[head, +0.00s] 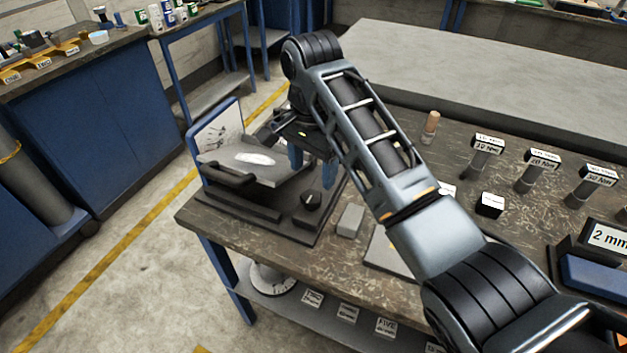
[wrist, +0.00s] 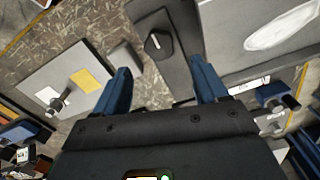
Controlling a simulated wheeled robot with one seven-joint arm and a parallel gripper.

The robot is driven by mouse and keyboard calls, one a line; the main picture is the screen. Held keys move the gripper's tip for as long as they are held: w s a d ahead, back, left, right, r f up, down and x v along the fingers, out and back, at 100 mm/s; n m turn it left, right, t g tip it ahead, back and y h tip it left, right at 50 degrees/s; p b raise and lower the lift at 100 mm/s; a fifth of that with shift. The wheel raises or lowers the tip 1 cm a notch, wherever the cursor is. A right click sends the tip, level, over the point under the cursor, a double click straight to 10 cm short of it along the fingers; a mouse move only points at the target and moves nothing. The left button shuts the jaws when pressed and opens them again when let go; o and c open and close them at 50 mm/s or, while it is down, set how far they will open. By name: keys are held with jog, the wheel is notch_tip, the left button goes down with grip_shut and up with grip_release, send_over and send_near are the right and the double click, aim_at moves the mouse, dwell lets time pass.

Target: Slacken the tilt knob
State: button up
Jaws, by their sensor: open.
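A black round knob with a white pointer mark (head: 311,199), which looks like the tilt knob, sits on the dark base (head: 262,226) of a fixture at the bench's left end. It also shows in the wrist view (wrist: 158,44), just beyond the fingertips and roughly centred between them. My gripper (head: 312,172) has two blue fingers pointing down, above and slightly behind the knob in the head view. In the wrist view my gripper (wrist: 161,68) is spread open with nothing between the fingers. The fixture's grey tilted plate (head: 275,174) carries a white oval.
A small grey block (head: 350,220) stands right of the base. A light plate (head: 392,252) lies farther right, partly behind my arm. A board with a diagram (head: 218,133) stands behind the fixture. Several labelled posts (head: 484,160) and a wooden peg (head: 430,127) stand at the right.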

aim_at(313, 194)
notch_tip(313, 194, down, 7)
jog(key=shift+r, duration=0.15)
jog(key=shift+c, duration=0.3)
jog(key=c, duration=1)
jog(key=shift+p, duration=0.3)
